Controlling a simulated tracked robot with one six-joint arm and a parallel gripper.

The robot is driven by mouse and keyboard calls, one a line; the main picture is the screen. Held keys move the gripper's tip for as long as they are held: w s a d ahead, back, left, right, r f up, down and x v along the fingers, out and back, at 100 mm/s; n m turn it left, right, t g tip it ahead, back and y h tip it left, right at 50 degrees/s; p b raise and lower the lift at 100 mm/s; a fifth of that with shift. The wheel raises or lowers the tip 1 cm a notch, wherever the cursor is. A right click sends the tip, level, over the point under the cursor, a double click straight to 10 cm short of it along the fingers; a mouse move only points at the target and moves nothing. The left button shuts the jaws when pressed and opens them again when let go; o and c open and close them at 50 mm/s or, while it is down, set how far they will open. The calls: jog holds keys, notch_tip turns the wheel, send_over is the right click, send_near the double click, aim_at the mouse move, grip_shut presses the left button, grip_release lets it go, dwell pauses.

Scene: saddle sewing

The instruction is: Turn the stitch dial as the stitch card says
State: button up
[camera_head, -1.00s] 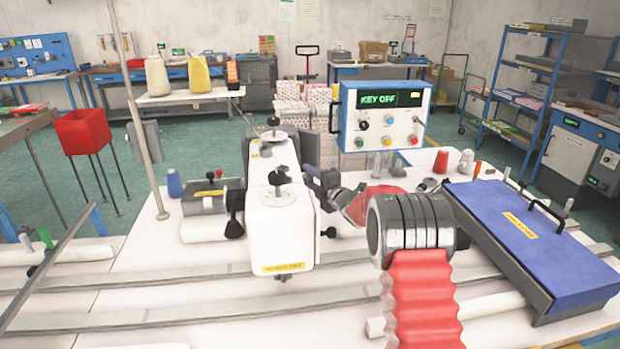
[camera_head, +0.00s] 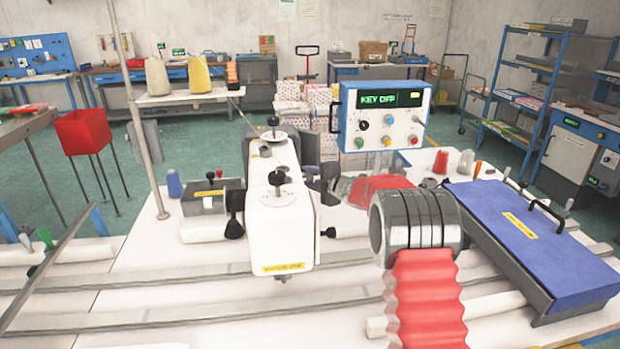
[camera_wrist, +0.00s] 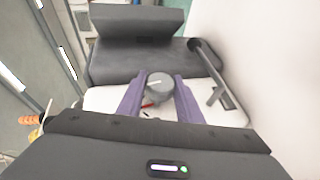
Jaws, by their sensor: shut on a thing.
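The stitch dial appears to be the grey round knob (camera_wrist: 160,90) with a pale line on its face and a small red mark beside it, in the wrist view. My gripper (camera_wrist: 159,82) has its purple fingers on either side of this knob, shut on it. In the head view my gripper (camera_head: 326,182) is at the right side of the white sewing machine head (camera_head: 280,225), partly hidden by it; the dial cannot be made out there. No readable stitch card can be picked out.
A control panel (camera_head: 382,118) reading KEY OFF stands behind the machine. A blue-lidded box (camera_head: 530,240) lies at the right. In the wrist view a dark lever (camera_wrist: 210,72) is close on the right.

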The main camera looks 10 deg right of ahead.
jog(key=shift+s+a+f+g, duration=0.1)
jog(key=shift+a+f+g, duration=0.25)
jog(key=shift+g, duration=0.35)
jog(key=shift+d+m+g+h, duration=0.15)
jog(key=shift+m+g+h, duration=0.15)
jog(key=shift+g, duration=0.1)
jog(key=o, duration=1)
jog(key=shift+d+r, duration=0.1)
jog(key=shift+o, duration=0.2)
jog(key=shift+r, duration=0.1)
jog(key=shift+d+r, duration=0.1)
jog(key=shift+d, duration=0.05)
